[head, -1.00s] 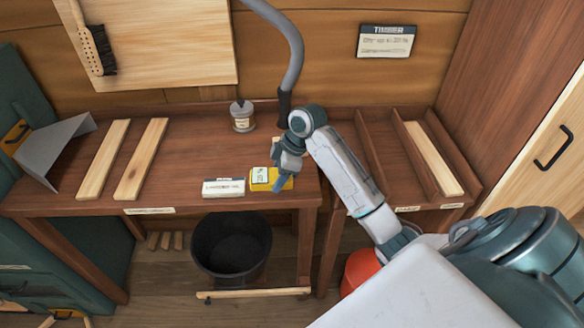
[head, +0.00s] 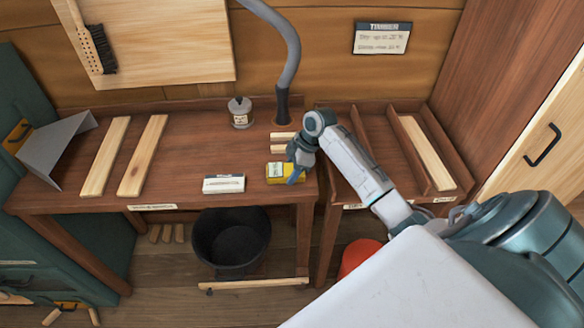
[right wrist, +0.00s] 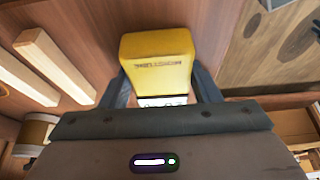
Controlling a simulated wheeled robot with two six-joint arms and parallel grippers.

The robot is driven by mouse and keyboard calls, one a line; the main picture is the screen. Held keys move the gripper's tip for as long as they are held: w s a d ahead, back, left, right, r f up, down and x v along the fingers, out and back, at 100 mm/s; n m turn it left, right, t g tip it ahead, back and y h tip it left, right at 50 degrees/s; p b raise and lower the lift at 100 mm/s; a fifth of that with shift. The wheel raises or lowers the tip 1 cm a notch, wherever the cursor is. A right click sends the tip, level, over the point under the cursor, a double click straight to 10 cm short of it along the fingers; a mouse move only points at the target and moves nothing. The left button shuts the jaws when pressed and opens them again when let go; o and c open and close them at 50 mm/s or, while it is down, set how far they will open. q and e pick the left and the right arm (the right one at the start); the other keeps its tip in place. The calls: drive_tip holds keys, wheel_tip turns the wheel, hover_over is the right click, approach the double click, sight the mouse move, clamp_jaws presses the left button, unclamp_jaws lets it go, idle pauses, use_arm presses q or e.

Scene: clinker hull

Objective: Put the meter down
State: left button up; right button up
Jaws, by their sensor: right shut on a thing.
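The gripper hides part of the meter in the head view. I cannot tell whether the meter touches the bench top. My left gripper is not in view.
Short pale wood pieces (head: 283,141) lie just behind the meter. A small pot (head: 240,112) and a grey hose (head: 283,100) stand further back. Two pale planks (head: 142,156) lie at the left. A black bucket (head: 231,240) is below the bench.

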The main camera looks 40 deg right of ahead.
drive_tip(key=o, duration=1.1)
drive_tip(key=shift+b+v, duration=1.7)
drive_tip(key=shift+v, duration=4.4)
drive_tip(key=shift+a, duration=0.1)
